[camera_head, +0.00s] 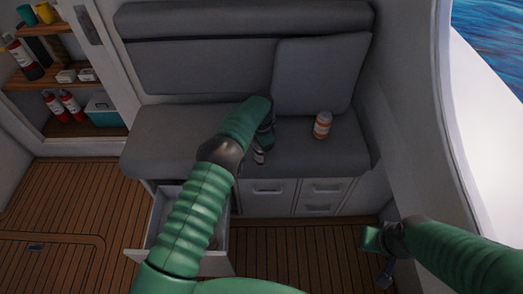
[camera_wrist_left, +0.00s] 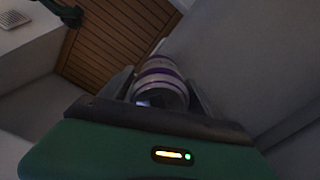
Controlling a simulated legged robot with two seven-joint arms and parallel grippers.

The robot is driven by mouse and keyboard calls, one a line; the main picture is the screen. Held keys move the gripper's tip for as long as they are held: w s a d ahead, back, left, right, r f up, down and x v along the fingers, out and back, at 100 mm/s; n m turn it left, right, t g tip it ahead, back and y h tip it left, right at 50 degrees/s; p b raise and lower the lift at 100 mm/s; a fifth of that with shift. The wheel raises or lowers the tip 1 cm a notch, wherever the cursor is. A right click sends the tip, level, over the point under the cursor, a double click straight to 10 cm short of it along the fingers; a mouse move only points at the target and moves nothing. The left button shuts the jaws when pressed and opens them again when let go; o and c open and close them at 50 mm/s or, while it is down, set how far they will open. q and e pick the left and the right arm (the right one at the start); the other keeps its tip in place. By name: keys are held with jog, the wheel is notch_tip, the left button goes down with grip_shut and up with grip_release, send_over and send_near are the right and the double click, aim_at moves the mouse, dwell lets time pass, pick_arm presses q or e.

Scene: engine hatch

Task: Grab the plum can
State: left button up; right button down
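A can with purple and white bands (camera_wrist_left: 160,85) sits between the two fingers of my left gripper in the left wrist view. The fingers flank it closely, but I cannot tell if both press on it. In the head view my left gripper (camera_head: 259,154) is over the front edge of the grey seat (camera_head: 165,140), and I cannot make out the purple-banded can there. My right gripper (camera_head: 384,276) hangs low at the right, away from the seat; its fingers are too small to read.
An orange and white can (camera_head: 322,125) stands on the seat, right of my left gripper. A drawer (camera_head: 160,222) is pulled open below the seat, partly behind my left arm. Shelves with bottles (camera_head: 45,83) stand at the left.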

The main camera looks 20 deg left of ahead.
pick_arm(q)
jog(key=shift+o, duration=1.2)
jog(key=shift+r, duration=0.1)
notch_tip(320, 180, up, 17)
jog(key=p, duration=0.1)
jog(key=shift+s+f, duration=0.15)
jog(key=shift+f, duration=0.05)
